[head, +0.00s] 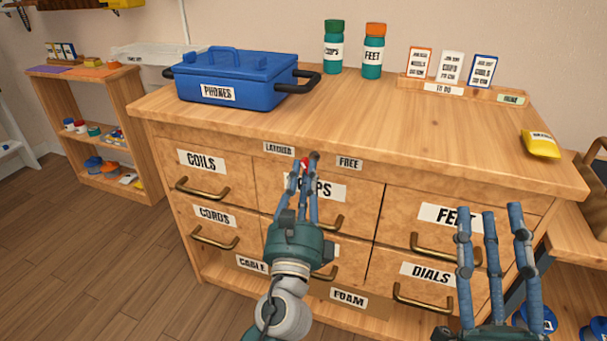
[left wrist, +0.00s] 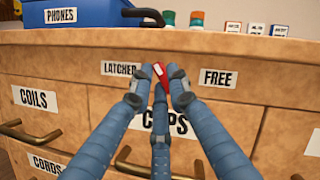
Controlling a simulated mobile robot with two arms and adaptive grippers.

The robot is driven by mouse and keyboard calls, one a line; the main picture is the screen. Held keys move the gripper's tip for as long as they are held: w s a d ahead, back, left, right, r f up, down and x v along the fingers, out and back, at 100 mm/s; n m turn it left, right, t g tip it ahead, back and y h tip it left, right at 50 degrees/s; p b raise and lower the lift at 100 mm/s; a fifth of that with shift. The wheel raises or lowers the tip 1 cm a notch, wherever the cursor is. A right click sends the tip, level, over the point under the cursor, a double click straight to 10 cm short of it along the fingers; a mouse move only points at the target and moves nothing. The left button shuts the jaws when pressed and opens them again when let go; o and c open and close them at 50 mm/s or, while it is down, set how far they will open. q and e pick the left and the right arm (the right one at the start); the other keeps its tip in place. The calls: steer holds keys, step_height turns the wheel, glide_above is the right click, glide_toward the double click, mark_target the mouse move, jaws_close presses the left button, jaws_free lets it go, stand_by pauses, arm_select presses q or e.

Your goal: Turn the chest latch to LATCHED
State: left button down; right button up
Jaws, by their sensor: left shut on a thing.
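The chest latch is a small red handle (left wrist: 160,73) on the chest's top front rail, between the LATCHED label (left wrist: 120,68) and the FREE label (left wrist: 218,78). Its visible end is close to the LATCHED label and its pivot is hidden by my fingers, so its exact angle is hard to tell. My left gripper (head: 306,164) has its blue fingers closed around the red handle. My right gripper (head: 491,212) is at the lower right in the head view, fingers spread and empty, in front of the FEET and DIALS drawers.
The wooden chest (head: 440,118) has several drawers with brass handles, all shut. On top stand a blue PHONES box (head: 235,75), two bottles, a card rack (head: 460,91) and a yellow packet (head: 541,144). A low shelf (head: 145,120) stands at the left.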

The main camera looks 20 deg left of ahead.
arm_select(q)
steer(key=shift+d+n+g+y, duration=0.1)
steer(key=shift+n+g+y, duration=0.5)
steer(key=shift+n, duration=1)
arm_select(e)
steer(key=shift+w+f+g, duration=0.3)
steer(key=shift+w+f, duration=0.05)
steer(key=shift+f, duration=0.2)
steer(key=shift+w+f+g, duration=0.3)
steer(key=shift+w+f, duration=0.05)
steer(key=shift+f, duration=0.2)
arm_select(q)
steer(key=shift+f, duration=0.1)
steer(key=c, duration=1.7)
jaws_free()
steer(key=shift+o, duration=0.2)
steer(key=shift+s, duration=0.15)
arm_select(e)
steer(key=shift+r, duration=0.1)
arm_select(q)
steer(key=v, duration=1.1)
steer(key=shift+s+f, duration=0.15)
steer(key=shift+s, duration=0.2)
steer(key=shift+d, duration=0.1)
